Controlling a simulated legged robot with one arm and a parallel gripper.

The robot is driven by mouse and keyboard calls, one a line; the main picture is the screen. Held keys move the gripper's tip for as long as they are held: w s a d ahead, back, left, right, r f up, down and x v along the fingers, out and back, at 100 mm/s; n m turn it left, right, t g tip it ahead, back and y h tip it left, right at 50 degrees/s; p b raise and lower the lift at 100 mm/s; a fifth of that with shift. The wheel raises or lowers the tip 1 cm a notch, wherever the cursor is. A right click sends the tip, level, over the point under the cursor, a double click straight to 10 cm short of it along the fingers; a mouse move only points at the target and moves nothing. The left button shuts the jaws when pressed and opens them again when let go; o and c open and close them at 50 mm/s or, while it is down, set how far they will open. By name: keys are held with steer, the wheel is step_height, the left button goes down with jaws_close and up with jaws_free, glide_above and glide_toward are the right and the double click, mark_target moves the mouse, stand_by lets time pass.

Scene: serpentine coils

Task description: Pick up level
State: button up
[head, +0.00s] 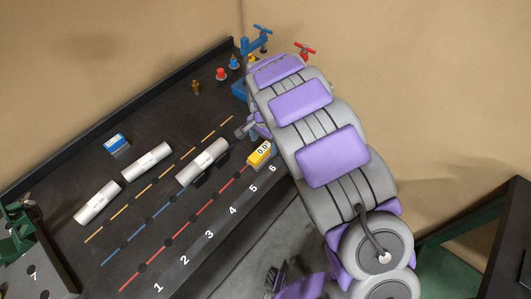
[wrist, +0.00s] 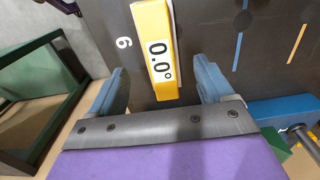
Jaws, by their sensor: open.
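The level is a yellow block with a "0.0°" display. It lies on the dark bench near the number 6 end of the red line in the head view (head: 261,153). In the wrist view the level (wrist: 153,45) shows between the fingers, its near end reaching toward the palm. My gripper (wrist: 160,82) is open, one blue-grey finger on each side with visible gaps. The gripper also shows in the head view (head: 250,127), partly hidden by my arm. I cannot tell how high the fingers are above the bench.
White cylinders (head: 147,160) and a blue-and-white box (head: 116,143) lie on the bench. A green frame (wrist: 45,90) stands left in the wrist view.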

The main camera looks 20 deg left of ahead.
mark_target(264, 148)
steer(key=shift+a+f, duration=0.25)
steer(key=shift+f, duration=0.05)
step_height(264, 148, down, 4)
steer(key=shift+f+b, duration=0.2)
steer(key=shift+b, duration=0.55)
steer(key=shift+d+f, duration=0.15)
steer(key=shift+f, duration=0.05)
steer(key=shift+d+r, duration=0.1)
steer(key=shift+d, duration=0.15)
steer(key=shift+a, duration=0.5)
steer(key=c, duration=0.7)
steer(key=shift+d, duration=0.35)
steer(key=c, duration=0.5)
steer(key=shift+c, duration=0.2)
steer(key=shift+a, duration=0.15)
